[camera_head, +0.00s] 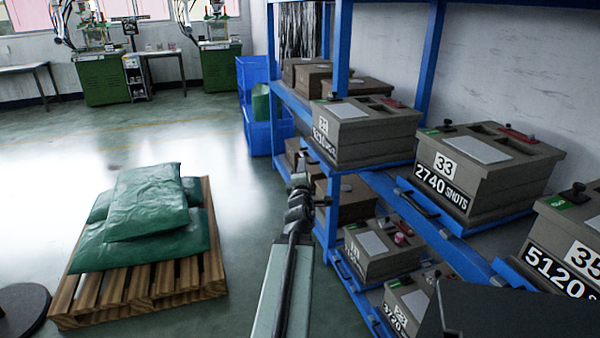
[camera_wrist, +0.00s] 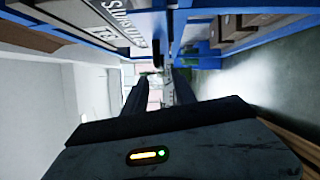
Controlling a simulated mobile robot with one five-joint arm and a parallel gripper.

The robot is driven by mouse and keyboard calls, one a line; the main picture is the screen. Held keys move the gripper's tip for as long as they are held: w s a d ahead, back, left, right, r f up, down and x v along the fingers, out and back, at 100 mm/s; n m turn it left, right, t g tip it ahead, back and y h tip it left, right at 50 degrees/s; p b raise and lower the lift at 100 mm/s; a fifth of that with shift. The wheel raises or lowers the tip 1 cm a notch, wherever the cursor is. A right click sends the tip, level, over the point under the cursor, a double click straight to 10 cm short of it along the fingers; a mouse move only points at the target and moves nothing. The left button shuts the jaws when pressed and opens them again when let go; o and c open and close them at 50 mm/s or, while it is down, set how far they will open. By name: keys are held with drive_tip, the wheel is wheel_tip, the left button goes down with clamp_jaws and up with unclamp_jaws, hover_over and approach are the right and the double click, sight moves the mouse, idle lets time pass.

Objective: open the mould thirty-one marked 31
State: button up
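The mould that appears marked 31 (camera_head: 375,128) is a grey-brown box on the blue rack's upper shelf, left of mould 33. Its number is small and hard to read in the head view. It has a pale plate and a red part on top, and its lid looks shut. In the wrist view, a mould front with upside-down lettering, seemingly this one (camera_wrist: 75,12), is at upper left. My gripper (camera_head: 300,182) is in front of the rack, left of and below this mould, apart from it. Its two fingers show spread in the wrist view (camera_wrist: 158,88) with nothing between them.
Mould 33 (camera_head: 490,165) and mould 35 (camera_head: 570,235) stand right along the blue rack (camera_head: 428,60). More moulds fill the lower shelf (camera_head: 380,250). A wooden pallet (camera_head: 140,290) with green sacks (camera_head: 150,205) stands left. Open floor (camera_head: 60,160) lies beyond it.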

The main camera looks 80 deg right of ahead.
sight(304, 156)
drive_tip(key=shift+s+d, duration=0.1)
drive_tip(key=shift+s, duration=0.05)
drive_tip(key=shift+c, duration=0.3)
drive_tip(key=f+n+b, duration=0.1)
drive_tip(key=b, duration=0.1)
drive_tip(key=d+f+n+b, duration=0.1)
drive_tip(key=shift+n+h+b, duration=0.3)
drive_tip(key=shift+b, duration=0.05)
drive_tip(key=shift+c, duration=1.1)
drive_tip(key=d+r, duration=0.1)
drive_tip(key=d, duration=0.1)
drive_tip(key=w+d+n, duration=0.1)
drive_tip(key=d, duration=0.2)
drive_tip(key=w+d+r+n+t+p, duration=0.1)
drive_tip(key=d, duration=0.1)
drive_tip(key=shift+w+d+r+h, duration=0.1)
drive_tip(key=shift+d+r+h, duration=0.25)
drive_tip(key=shift+h, duration=0.05)
clamp_jaws()
drive_tip(key=shift+a+f, duration=0.1)
